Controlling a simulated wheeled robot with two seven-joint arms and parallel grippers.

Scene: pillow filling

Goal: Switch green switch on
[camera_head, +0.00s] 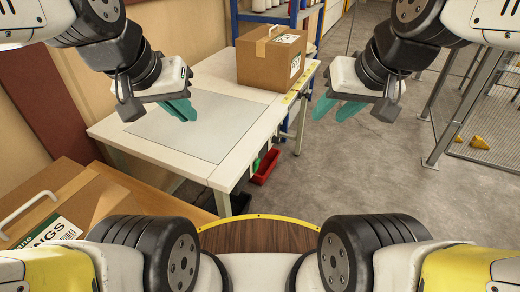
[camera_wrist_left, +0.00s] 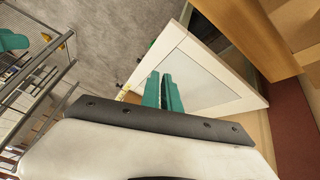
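No green switch can be made out clearly. A small green item (camera_head: 256,164) shows at the table's near right edge in the head view, too small to identify. My left gripper (camera_head: 182,109) hangs above the white worktable, empty. Its teal fingers lie close together, and they also show in the left wrist view (camera_wrist_left: 163,92). My right gripper (camera_head: 336,108) is over the floor to the right of the table, empty, with its teal fingers apart. Neither gripper touches anything.
The white worktable (camera_head: 150,150) has a grey inset panel and a cardboard box (camera_head: 268,62) at its far end. A red bin (camera_head: 267,166) is below its right edge. Another box (camera_head: 60,215) is at the lower left. Mesh fencing (camera_head: 448,135) stands right; the floor between is clear.

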